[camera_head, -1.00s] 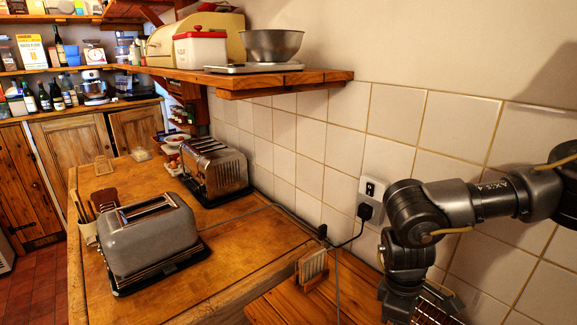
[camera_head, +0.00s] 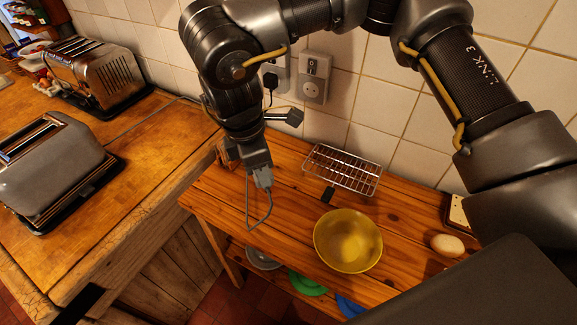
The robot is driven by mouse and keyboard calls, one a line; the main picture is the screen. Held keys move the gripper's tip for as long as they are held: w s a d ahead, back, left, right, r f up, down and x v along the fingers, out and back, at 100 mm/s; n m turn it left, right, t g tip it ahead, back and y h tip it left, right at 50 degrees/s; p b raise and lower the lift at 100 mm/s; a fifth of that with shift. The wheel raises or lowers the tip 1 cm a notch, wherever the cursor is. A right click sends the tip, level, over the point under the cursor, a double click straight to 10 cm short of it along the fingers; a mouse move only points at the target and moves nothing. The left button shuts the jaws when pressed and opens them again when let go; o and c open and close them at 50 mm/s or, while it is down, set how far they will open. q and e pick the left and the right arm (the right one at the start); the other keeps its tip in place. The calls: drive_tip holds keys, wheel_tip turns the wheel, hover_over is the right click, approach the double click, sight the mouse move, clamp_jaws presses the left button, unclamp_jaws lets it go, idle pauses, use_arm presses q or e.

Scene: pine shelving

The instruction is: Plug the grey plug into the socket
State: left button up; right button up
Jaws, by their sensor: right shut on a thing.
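My right gripper (camera_head: 257,164) hangs down in front of the tiled wall, over the pine table. It is shut on the grey plug (camera_head: 264,179), whose grey cord loops down below it. The gripper hides part of the plug. A wall socket (camera_head: 311,89) with a round face and a switch above it is on the tiles, above and to the right of the gripper. The plug is well apart from it. A black plug (camera_head: 270,82) sits in a second outlet just left of it, partly behind my arm. My left gripper is not in view.
The pine table (camera_head: 295,195) holds a wire rack (camera_head: 343,169), a yellow bowl (camera_head: 348,241) and a pale egg-shaped thing (camera_head: 447,245). A grey toaster (camera_head: 52,165) and a chrome toaster (camera_head: 97,72) stand on the worktop at the left. My arm crosses the upper right.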

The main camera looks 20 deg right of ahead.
drive_tip(key=shift+a+r+n, duration=0.4)
drive_tip(key=shift+a, duration=0.35)
drive_tip(key=shift+a+r+n, duration=0.35)
drive_tip(key=shift+a+n, duration=0.05)
drive_tip(key=shift+a, duration=0.35)
drive_tip(key=w+a+f+n+t, duration=0.1)
drive_tip(key=w+a+f+n, duration=0.3)
drive_tip(key=f, duration=0.1)
drive_tip(key=shift+w+a+f+n, duration=0.15)
drive_tip(key=shift+a+f+n, duration=0.1)
drive_tip(key=shift+n, duration=0.05)
wheel_tip(320, 180, up, 11)
drive_tip(key=m+g, duration=0.1)
drive_tip(key=m, duration=0.7)
hover_over(273, 177)
drive_tip(key=shift+f, duration=0.1)
drive_tip(key=w+a+m, duration=0.4)
drive_tip(key=w+a, duration=0.4)
drive_tip(key=a, duration=0.3)
drive_tip(key=shift+w+a+m+g, duration=0.3)
drive_tip(key=shift+m+g, duration=0.1)
